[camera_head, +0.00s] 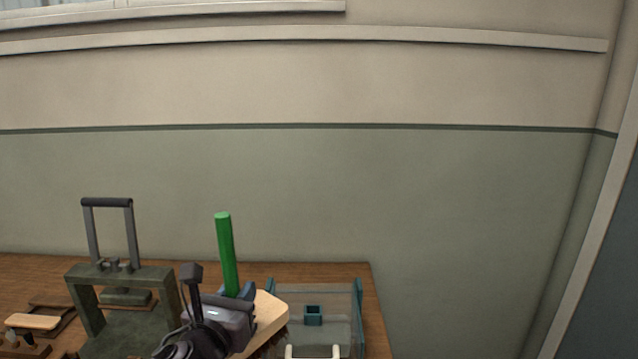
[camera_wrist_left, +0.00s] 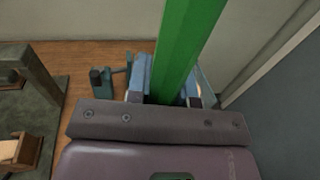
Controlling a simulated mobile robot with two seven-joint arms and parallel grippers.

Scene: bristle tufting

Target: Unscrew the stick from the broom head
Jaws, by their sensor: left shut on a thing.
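The green stick (camera_head: 226,252) stands nearly upright, leaning slightly left at its top. My left gripper (camera_head: 240,292) is shut on the stick low down, just above the broom head. In the left wrist view the stick (camera_wrist_left: 186,50) rises between the two blue fingers of the left gripper (camera_wrist_left: 170,92). The joint between stick and broom head is hidden behind the gripper. My right gripper is in neither view.
A dark green press frame (camera_head: 120,272) with a black-topped handle stands left on the wooden table (camera_head: 30,268). A clear tray with teal edges (camera_head: 358,312) sits right of the broom head, near the table's right edge. A small wooden block (camera_head: 33,321) lies far left.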

